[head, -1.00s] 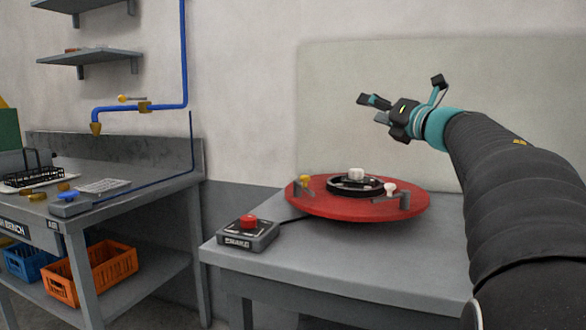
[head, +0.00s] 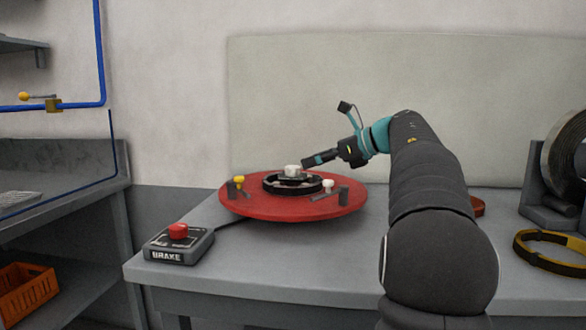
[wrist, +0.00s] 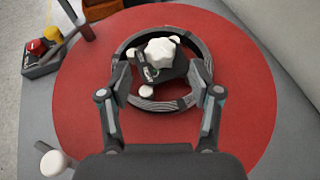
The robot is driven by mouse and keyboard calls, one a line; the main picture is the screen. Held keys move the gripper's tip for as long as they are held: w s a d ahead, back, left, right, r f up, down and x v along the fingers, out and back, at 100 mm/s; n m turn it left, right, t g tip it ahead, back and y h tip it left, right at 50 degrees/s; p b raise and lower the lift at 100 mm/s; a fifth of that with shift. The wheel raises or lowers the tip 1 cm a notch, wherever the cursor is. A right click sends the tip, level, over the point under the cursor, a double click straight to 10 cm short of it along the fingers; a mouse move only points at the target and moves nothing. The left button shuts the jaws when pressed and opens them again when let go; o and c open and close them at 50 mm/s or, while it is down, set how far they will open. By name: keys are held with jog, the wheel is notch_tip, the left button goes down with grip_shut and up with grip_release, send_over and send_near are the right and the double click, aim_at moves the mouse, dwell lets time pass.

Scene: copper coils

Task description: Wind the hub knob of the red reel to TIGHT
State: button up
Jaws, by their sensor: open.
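The red reel (head: 300,207) lies flat on the grey table, with a dark ring-shaped coil (head: 270,184) around its hub. The white hub knob (head: 291,171) stands at the centre; in the wrist view the knob (wrist: 161,51) is lobed and sits above a dark plate with lettering too small to read. My gripper (head: 308,163) is beside and slightly above the knob, coming from the right. In the wrist view my gripper (wrist: 163,80) is open and empty, its fingers apart over the coil, with the knob ahead between them. I cannot see any contact.
A brake box (head: 178,247) with a red button stands at the table's front left. A yellow knob (head: 239,181) and a white knob (head: 328,184) stand near the reel's rim beside dark posts. A yellow-black ring (head: 550,262) and a large coil (head: 568,155) are at right.

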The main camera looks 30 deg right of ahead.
aim_at(295, 166)
jog(key=x, duration=0.7)
jog(key=shift+w, duration=0.1)
jog(key=c, duration=1.2)
